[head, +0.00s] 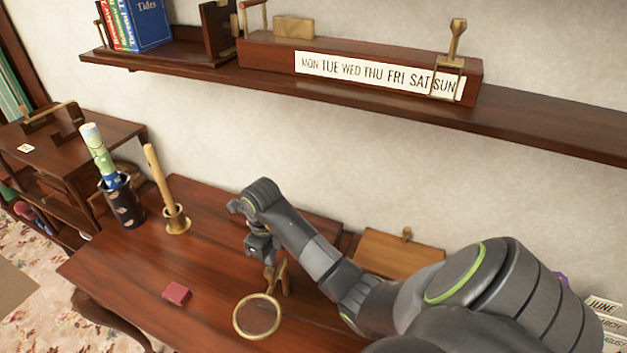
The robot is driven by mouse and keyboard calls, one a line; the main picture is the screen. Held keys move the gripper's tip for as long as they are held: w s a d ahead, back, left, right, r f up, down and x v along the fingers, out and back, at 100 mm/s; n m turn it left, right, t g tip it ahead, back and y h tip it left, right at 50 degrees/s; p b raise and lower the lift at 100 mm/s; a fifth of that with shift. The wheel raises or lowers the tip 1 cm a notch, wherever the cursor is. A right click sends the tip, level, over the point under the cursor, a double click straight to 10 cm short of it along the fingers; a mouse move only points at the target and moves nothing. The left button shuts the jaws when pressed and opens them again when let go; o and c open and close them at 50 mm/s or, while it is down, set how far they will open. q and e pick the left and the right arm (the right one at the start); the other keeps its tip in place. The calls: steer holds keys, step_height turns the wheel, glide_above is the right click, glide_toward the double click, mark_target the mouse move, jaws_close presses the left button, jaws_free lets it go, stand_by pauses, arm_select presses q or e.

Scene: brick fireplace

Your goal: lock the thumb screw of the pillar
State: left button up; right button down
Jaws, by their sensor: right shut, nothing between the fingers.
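A brass pillar (285,281) with a round brass-rimmed magnifying glass (236,318) stands on the dark wooden desk. The glass is on the near side of the pillar, low over the desk. I cannot make out the thumb screw; it is too small or hidden behind my gripper. My right gripper (264,258) points down just above and left of the pillar's top. It is shut and empty, and I cannot tell whether it touches the pillar. My left gripper is not in view.
On the desk (215,265) are a small red block (177,293), a brass holder with a wooden rod (176,219) and a dark cup with a rolled map (124,206). A wooden box (398,252) stands at the back right. A wall shelf (540,122) runs above.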

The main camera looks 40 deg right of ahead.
steer(key=shift+w+d+r+p, duration=0.15)
steer(key=shift+r+p, duration=0.2)
steer(key=shift+r, duration=0.25)
steer(key=shift+a, duration=0.2)
steer(key=shift+s+a, duration=0.35)
steer(key=shift+a, duration=0.05)
steer(key=shift+f, duration=0.15)
step_height(320, 180, up, 6)
steer(key=p, duration=0.6)
steer(key=shift+r, duration=0.2)
stand_by(0.6)
